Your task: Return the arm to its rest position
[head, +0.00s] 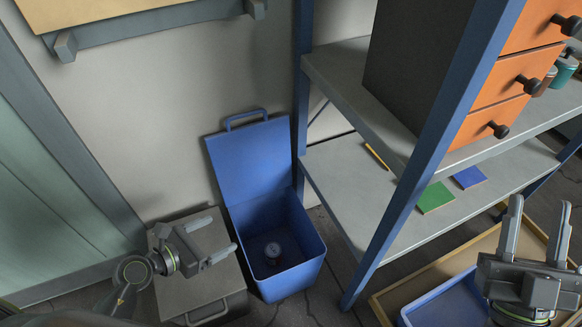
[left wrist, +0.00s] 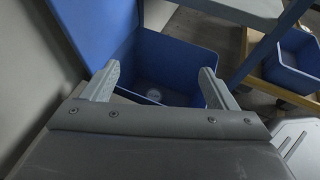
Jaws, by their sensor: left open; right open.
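My left gripper (head: 222,238) is open and empty at the lower left of the head view, over a grey box and just left of a blue bin. Its two fingers also show in the left wrist view (left wrist: 158,88), pointing toward the bin. My right gripper (head: 538,228) is open at the lower right of the head view, with its fingers pointing up the picture. Nothing shows between its fingers. It is above a wooden-edged tray area.
The blue bin (head: 308,262) stands with its lid raised; a small round item (head: 273,250) lies inside. The grey box (head: 215,283) is beside it. A blue-framed shelf (head: 345,190) holds green (head: 435,197) and blue (head: 469,177) squares and an orange drawer unit (head: 512,75). A blue tray (head: 450,305) lies lower right.

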